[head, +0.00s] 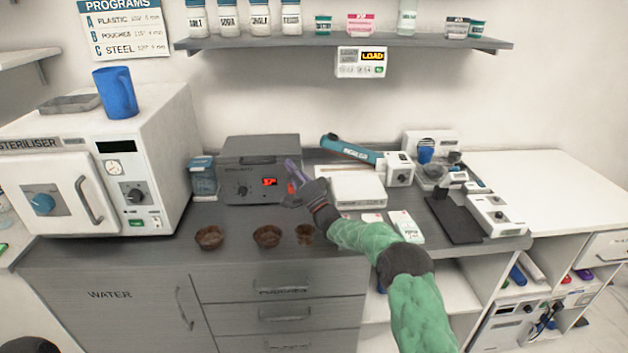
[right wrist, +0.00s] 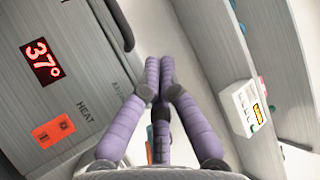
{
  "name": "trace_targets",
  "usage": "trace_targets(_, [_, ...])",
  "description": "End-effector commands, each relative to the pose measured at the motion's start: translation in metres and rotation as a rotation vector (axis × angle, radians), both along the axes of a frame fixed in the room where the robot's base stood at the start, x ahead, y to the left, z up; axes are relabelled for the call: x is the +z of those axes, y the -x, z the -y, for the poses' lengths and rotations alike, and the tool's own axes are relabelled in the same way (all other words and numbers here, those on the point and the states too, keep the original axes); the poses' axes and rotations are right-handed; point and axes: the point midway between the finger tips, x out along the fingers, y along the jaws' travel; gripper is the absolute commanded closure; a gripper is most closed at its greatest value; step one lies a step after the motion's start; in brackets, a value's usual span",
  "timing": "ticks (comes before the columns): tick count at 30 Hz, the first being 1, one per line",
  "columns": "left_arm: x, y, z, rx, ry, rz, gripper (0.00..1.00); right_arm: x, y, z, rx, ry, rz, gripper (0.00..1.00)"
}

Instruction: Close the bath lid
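The bath is a grey box (head: 246,188) with a red 37° display, standing on the counter against the wall. Its grey lid (head: 258,147) appears to lie flat across the top; I cannot tell whether it is fully seated. My right gripper (head: 291,168) is in front of the bath's right end, with purple fingers pointing up near the lid's edge. In the right wrist view the bath front (right wrist: 75,75) fills the left side, with a dark curved bar (right wrist: 120,25) beside the fingers. The right gripper's fingertips (right wrist: 160,62) are together, with nothing seen between them. My left gripper is not in view.
A white steriliser (head: 150,150) with a blue mug (head: 116,92) on top stands left. Brown bowls (head: 267,236) sit along the counter's front. A white box (head: 356,187) and a teal-and-black tool (head: 348,149) lie right of the bath. A shelf (head: 340,42) hangs above.

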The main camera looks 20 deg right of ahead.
Motion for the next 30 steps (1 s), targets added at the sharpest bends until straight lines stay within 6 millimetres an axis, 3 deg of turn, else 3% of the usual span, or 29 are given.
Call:
trace_targets(18, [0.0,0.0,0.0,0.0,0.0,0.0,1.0,0.001,0.091,0.036,-0.001,-0.001,0.0,1.0])
trace_targets(24, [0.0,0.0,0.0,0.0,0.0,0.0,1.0,0.001,0.108,0.042,0.0,0.0,0.0,1.0])
trace_targets(30, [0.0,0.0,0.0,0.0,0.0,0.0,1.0,0.001,0.111,0.043,0.001,0.0,0.002,1.0])
